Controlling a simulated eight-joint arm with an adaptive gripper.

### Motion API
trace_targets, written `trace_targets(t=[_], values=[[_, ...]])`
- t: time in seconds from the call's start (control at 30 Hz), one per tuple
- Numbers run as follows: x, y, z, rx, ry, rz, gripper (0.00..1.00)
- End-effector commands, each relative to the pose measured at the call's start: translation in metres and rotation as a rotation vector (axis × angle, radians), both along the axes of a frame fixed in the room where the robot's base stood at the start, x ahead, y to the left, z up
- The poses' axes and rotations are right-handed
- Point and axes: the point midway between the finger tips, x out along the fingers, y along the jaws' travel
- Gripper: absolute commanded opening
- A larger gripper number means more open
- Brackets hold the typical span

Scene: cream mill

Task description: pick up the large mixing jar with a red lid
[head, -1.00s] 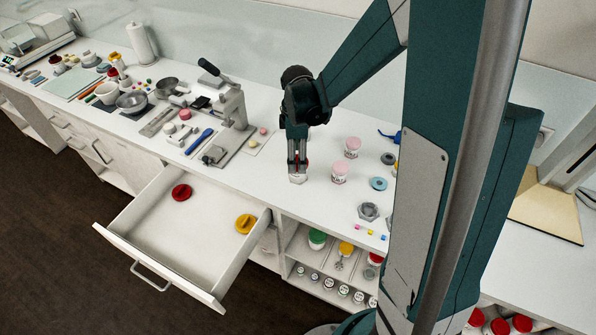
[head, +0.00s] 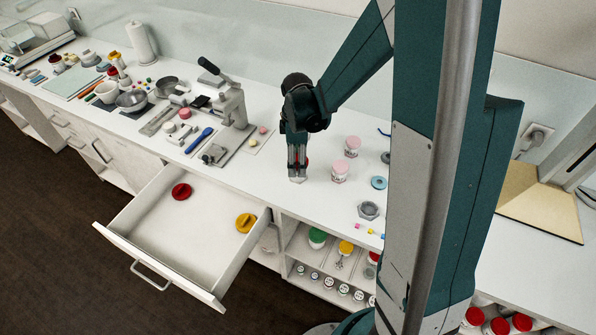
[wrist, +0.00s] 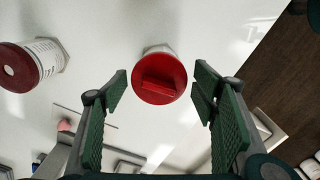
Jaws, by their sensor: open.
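A jar with a round red lid (wrist: 160,78) stands on the counter, seen from above in the wrist view. The lid has a raised bar across it, and a little of the pale body shows behind it. In the head view my gripper (head: 298,168) mostly hides this jar, and its pale base (head: 298,180) shows below the fingers. In the wrist view my gripper (wrist: 160,88) is open, with one green-padded finger on each side of the lid and gaps between.
Another labelled jar with a dark red lid (wrist: 22,68) is at the left of the wrist view. Two pink-topped jars (head: 340,172) stand right of my gripper. An open drawer (head: 150,225) juts out below the counter. A press (head: 232,105) stands to the left.

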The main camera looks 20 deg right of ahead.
Motion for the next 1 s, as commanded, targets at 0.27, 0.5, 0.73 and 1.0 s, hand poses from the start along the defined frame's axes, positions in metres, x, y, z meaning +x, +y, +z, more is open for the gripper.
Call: trace_targets(t=[0.27, 0.5, 0.73, 1.0], values=[[0.0, 0.0, -0.007, 0.0, 0.0, 0.0, 0.59], [0.002, 0.001, -0.027, 0.0, 0.0, 0.0, 0.59], [0.002, 0.001, -0.046, 0.0, 0.0, 0.0, 0.59], [0.001, 0.001, -0.052, 0.0, 0.0, 0.0, 0.59]])
